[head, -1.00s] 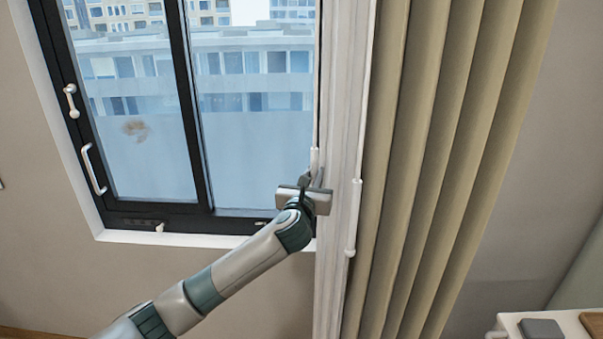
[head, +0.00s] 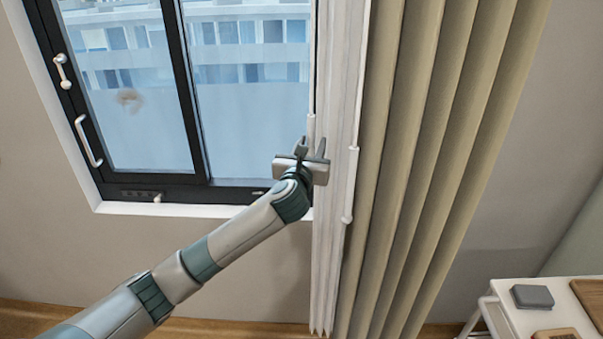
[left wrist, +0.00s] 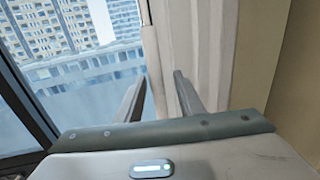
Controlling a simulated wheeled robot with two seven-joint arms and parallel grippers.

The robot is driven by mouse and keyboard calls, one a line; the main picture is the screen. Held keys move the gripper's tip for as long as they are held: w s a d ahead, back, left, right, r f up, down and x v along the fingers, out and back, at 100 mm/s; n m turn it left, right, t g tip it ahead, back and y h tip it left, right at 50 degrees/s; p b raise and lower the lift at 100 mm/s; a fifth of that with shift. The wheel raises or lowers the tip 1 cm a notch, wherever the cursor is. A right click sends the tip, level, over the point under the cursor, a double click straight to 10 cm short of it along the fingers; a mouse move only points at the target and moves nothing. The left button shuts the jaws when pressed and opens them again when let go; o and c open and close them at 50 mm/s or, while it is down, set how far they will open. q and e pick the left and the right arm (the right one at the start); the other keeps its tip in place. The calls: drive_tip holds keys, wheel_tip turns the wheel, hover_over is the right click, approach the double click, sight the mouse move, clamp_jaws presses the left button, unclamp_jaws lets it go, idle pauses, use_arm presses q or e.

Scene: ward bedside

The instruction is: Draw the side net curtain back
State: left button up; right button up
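The white net curtain (head: 336,90) hangs bunched in a narrow strip at the right edge of the window. A thin white draw wand (head: 311,128) hangs at its left edge, and a second white wand (head: 349,185) at its right edge. My left gripper (head: 311,147) is in front of the strip's left edge, by the lower end of the left wand. In the left wrist view its fingers (left wrist: 160,92) stand apart, with the wand (left wrist: 154,75) showing in the gap, not visibly gripped. The net (left wrist: 200,50) is just beyond. My right gripper is not in view.
Beige heavy curtains (head: 440,150) hang in folds right of the net. The dark-framed window (head: 190,100) has white handles at left. A bedside table (head: 540,318) with a grey box (head: 532,296) stands at lower right. The wall below the window is clear.

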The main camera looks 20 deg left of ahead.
use_arm(q)
drive_tip(key=s+b, duration=0.4)
drive_tip(key=s, duration=1.2)
drive_tip(key=shift+d, duration=0.45)
drive_tip(key=shift+s+f, duration=0.1)
